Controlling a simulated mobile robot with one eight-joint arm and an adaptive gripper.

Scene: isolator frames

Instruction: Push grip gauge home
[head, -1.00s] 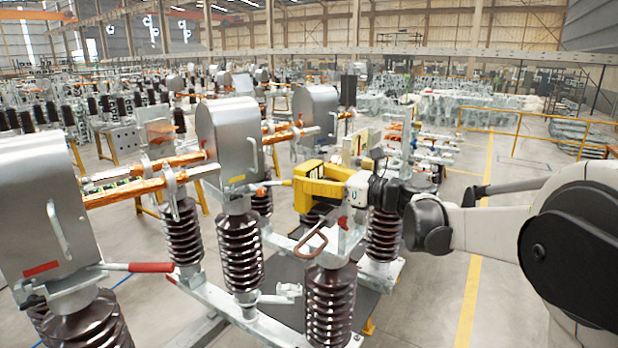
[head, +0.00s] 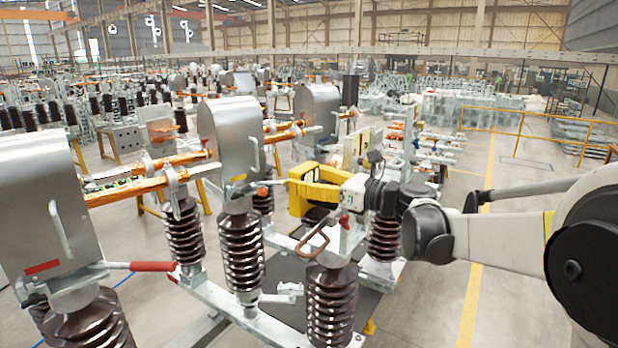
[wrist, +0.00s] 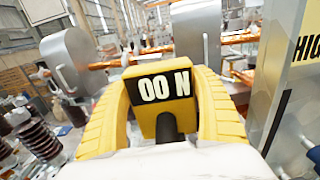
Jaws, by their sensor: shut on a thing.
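The grip gauge (wrist: 165,118) is a yellow block with a black display reading "00 N", in the middle of the wrist view. Yellow ribbed fingers of my gripper (wrist: 167,88) stand on both sides of it, and it sits between them. In the head view my gripper (head: 322,188) shows as a yellow shape at the end of my arm, right of a silver hooded housing (head: 228,140) and above brown insulators. The gauge's far end is hidden in the wrist view. I cannot tell whether it touches anything ahead.
A bent brown handle (head: 312,240) and a ribbed insulator (head: 330,300) stand close below my gripper. A red-ended lever (head: 152,266) sticks out at lower left. Orange bars (head: 150,188) run between the housings. Open floor (head: 520,300) lies to the right.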

